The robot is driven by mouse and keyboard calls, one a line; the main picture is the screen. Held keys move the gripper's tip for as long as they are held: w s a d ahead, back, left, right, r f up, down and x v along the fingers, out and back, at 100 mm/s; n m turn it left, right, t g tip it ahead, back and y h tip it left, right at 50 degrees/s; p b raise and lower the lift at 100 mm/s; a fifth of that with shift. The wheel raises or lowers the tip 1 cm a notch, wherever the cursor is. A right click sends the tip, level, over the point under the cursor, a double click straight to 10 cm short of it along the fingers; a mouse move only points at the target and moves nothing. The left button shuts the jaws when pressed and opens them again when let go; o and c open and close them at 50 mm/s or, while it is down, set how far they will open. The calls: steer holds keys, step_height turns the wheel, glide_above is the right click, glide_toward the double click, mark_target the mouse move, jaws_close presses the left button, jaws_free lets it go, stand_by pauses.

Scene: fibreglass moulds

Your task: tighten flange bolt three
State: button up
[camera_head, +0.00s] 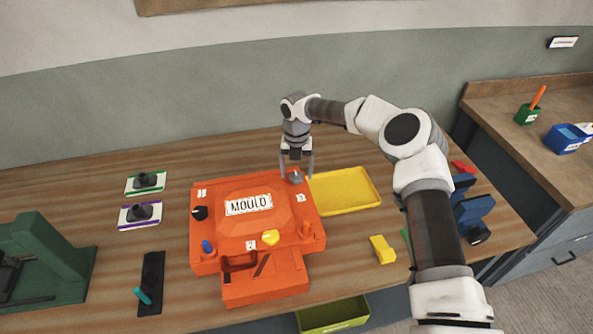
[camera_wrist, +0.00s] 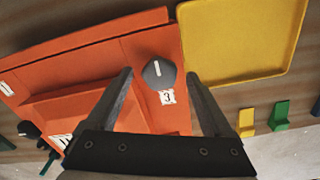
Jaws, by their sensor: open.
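The orange mould (camera_head: 210,185) lies on the wooden bench with a "MOULD" plate on its raised middle. Flange bolt three, a dark grey knob (camera_head: 296,179), sits at its far right corner. In the wrist view the knob (camera_wrist: 159,73) has a white line on top and a "3" label (camera_wrist: 167,97) beside it. My gripper (camera_head: 297,173) is open and points down over the knob. In the wrist view its fingers (camera_wrist: 160,75) stand left and right of the knob, with gaps on both sides. I cannot tell how far down the fingertips reach.
A black knob (camera_head: 200,213), a blue knob (camera_head: 207,246) and a yellow knob (camera_head: 270,237) sit elsewhere on the mould. A yellow tray (camera_head: 345,190) lies close on its right. A yellow block (camera_head: 382,249) stands nearer the front. A green stand (camera_head: 45,255) is at left.

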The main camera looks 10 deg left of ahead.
steer(key=shift+f, duration=0.25)
jaws_close()
stand_by(0.3)
steer(key=shift+m+b, duration=0.3)
steer(key=shift+b, duration=0.05)
